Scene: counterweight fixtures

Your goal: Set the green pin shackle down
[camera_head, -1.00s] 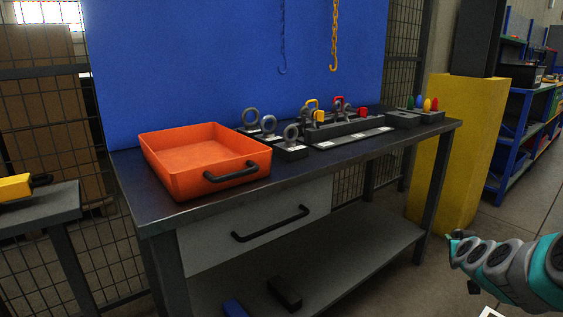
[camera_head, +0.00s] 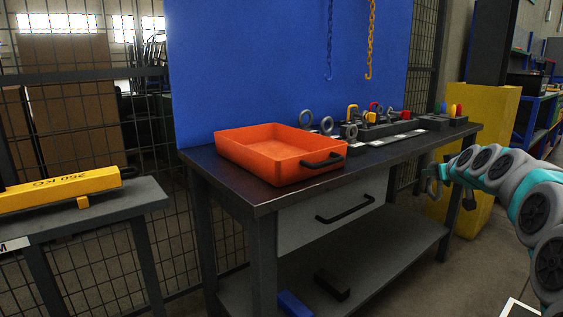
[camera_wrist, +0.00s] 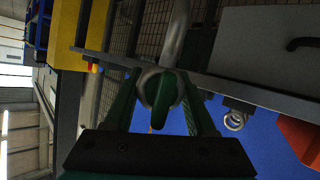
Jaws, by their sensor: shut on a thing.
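My gripper (camera_wrist: 160,98) is shut on the green pin shackle. In the wrist view the shackle's green pin (camera_wrist: 158,92) sits between the two dark green fingers, and its grey bow (camera_wrist: 176,38) extends beyond them toward the top. In the head view my gripper (camera_head: 440,174) is small, at the end of my teal and grey arm, in front of the right end of the workbench (camera_head: 255,196). The shackle (camera_head: 433,187) shows there only as a small grey shape, hanging clear of the bench.
An orange tray (camera_head: 270,165) stands on the bench's left part. Grey rings (camera_head: 327,124) and a rack with coloured shackles (camera_head: 373,128) stand along the back. Several coloured pins (camera_head: 451,109) are at the right end. A yellow beam (camera_head: 60,190) lies on a left table.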

